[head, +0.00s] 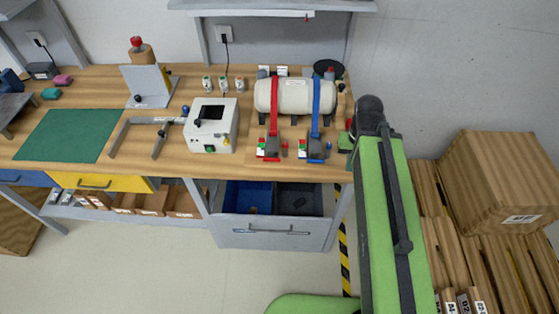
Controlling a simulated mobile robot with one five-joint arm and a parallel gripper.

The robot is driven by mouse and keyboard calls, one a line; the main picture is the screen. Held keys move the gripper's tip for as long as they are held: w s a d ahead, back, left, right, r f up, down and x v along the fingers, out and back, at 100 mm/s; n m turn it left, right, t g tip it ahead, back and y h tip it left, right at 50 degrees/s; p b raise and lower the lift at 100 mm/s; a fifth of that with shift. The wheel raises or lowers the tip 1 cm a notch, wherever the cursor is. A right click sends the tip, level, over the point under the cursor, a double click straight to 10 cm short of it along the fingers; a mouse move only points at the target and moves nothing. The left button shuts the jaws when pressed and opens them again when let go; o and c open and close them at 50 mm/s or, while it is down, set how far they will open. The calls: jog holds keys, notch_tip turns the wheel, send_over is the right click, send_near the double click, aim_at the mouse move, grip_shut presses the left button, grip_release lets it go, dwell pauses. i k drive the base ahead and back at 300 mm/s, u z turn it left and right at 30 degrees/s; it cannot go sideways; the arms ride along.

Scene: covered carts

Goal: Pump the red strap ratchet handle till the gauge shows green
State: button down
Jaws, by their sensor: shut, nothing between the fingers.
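A red strap (274,100) runs over the left part of a white tank (294,96) on the workbench. Its red ratchet (270,150) sits at the bench's front edge. A small gauge (262,146) with green, white and red marks is beside the ratchet; its reading is too small to tell. A blue strap (316,98) with a blue ratchet (314,150) is to the right. My green arm rises right of the bench; my gripper's fingers do not show.
A white box device (211,126) stands left of the red ratchet. An open drawer (268,232) projects below the ratchets. A cardboard box (502,185) on wooden pallets is at right. Floor in front of the bench is clear.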

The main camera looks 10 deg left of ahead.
aim_at(271, 146)
jog(key=z, duration=0.2)
jog(key=k, duration=0.55)
jog(key=u, duration=0.85)
jog(key=k, duration=1.35)
jog(key=u, duration=0.65)
jog(key=i, duration=1.45)
